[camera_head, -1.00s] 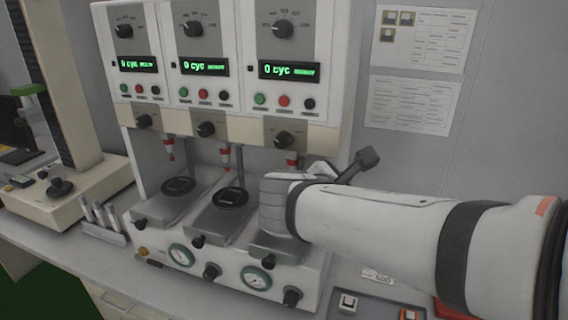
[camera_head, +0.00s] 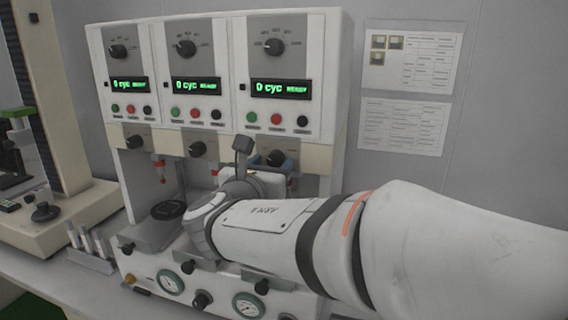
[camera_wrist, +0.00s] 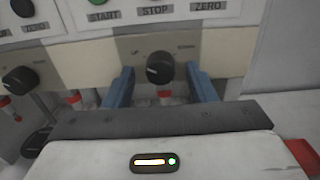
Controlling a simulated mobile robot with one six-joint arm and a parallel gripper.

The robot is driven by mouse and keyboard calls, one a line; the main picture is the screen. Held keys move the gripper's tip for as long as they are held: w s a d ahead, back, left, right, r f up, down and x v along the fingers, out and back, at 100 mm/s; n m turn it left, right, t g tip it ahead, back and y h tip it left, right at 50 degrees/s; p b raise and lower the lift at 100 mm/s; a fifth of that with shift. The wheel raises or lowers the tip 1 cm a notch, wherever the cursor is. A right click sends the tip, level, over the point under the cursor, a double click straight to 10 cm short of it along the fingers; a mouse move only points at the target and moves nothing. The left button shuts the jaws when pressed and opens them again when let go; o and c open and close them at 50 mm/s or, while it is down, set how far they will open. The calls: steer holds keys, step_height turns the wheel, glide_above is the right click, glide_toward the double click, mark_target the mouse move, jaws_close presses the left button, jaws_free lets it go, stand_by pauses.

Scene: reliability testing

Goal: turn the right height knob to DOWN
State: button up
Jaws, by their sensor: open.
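The right height knob (camera_head: 277,158) is a black knob on a grey plate in the cream strip, below the right display. In the wrist view the knob (camera_wrist: 159,68) is near the top centre, with small labels on both sides too blurred to read. My gripper (camera_wrist: 160,76) is open, with one blue finger to the left of the knob and one to the right; gaps show on both sides. I cannot tell whether the fingertips reach the knob's depth. In the head view a blue finger shows beside the knob, and my wrist hides the area below.
The middle (camera_head: 197,149) and left (camera_head: 133,142) height knobs sit in the same strip. Buttons such as the red one (camera_head: 277,118) are above, under displays reading 0 cyc. Gauges (camera_head: 248,305) and lower knobs are on the front base.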

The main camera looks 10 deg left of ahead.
steer(key=shift+w, duration=0.2)
steer(key=c, duration=1)
steer(key=shift+o, duration=0.2)
